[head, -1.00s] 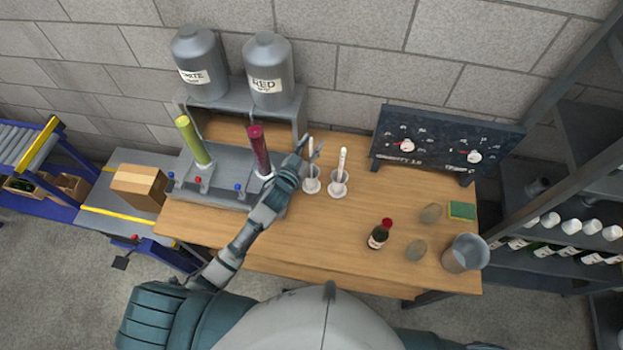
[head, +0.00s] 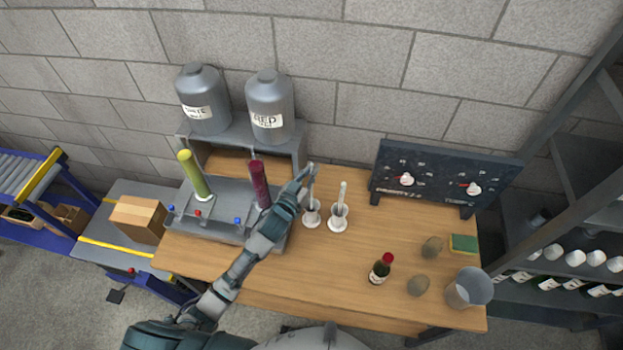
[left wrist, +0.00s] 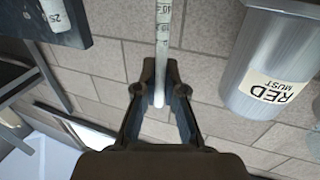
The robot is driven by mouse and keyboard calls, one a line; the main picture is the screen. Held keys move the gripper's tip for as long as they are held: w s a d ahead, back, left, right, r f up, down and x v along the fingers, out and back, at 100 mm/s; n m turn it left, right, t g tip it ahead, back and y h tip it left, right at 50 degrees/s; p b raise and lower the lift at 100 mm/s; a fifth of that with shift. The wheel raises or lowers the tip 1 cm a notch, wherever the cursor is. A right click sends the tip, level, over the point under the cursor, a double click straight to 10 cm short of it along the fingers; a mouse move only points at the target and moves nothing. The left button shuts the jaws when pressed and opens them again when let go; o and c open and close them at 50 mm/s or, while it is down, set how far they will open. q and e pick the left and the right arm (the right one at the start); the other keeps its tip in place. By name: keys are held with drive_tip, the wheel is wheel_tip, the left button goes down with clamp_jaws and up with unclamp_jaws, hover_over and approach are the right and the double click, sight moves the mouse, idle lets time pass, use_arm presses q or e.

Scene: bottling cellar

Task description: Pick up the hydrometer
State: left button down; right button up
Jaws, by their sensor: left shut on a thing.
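My left gripper (head: 309,172) is at the end of the arm reaching across the bench, above the left one of two small clear jars (head: 311,217). In the left wrist view, the gripper (left wrist: 160,92) is shut on a slim white hydrometer (left wrist: 163,35) with a printed scale. Whether its lower end is still inside the jar is hard to tell. Another white stem (head: 342,193) stands in the right jar (head: 338,222), close beside. My right gripper is not in view.
A dispenser with a red column (head: 260,185) and a yellow-green column (head: 193,174) stands left of the jars. A dark dial panel (head: 445,178) is at the back right.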

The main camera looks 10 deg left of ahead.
use_arm(q)
wheel_tip(320, 180, up, 14)
idle(0.3)
idle(0.3)
wheel_tip(320, 180, up, 20)
drive_tip(key=p, duration=0.5)
drive_tip(key=shift+f, duration=0.2)
idle(1.7)
idle(0.8)
